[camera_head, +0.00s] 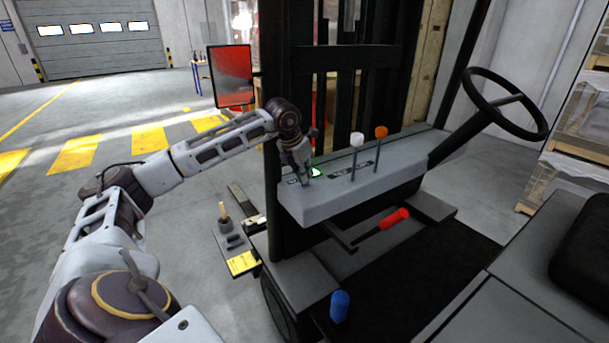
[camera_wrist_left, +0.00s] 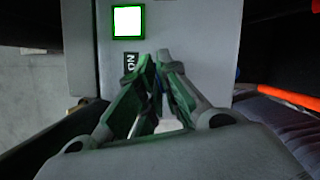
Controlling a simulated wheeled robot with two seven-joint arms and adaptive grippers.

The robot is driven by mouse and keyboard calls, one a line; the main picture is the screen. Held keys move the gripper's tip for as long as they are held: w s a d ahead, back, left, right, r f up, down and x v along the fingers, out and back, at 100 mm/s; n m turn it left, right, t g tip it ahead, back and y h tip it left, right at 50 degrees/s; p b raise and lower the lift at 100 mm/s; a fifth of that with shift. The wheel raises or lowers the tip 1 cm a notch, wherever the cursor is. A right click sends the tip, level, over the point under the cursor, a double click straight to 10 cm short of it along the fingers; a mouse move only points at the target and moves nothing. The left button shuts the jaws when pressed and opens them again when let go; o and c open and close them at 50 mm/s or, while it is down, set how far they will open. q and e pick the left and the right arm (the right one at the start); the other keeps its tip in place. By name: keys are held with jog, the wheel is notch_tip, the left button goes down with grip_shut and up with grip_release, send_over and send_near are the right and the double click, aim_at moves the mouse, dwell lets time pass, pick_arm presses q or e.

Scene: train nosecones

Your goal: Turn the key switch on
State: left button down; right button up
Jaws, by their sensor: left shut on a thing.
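My left gripper (camera_head: 304,174) is at the left end of the forklift's grey control panel (camera_head: 370,180), fingers pointing down at its top. In the left wrist view the fingertips (camera_wrist_left: 158,62) are close together just below a dark "ON" label (camera_wrist_left: 130,62). The fingers are shut on the key switch, which they mostly hide. My right gripper is not in view.
A white-knobbed lever (camera_head: 357,140) and an orange-knobbed lever (camera_head: 381,132) stand on the panel to the right of the gripper. A steering wheel (camera_head: 505,103) is farther right. A red-handled lever (camera_head: 394,219) sits below the panel. Black mast posts rise behind it.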

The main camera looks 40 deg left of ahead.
pick_arm(q)
jog(key=shift+m, duration=0.3)
jog(key=c, duration=1.6)
grip_release()
jog(key=shift+c, duration=0.2)
jog(key=v, duration=1.2)
jog(key=shift+a, duration=0.1)
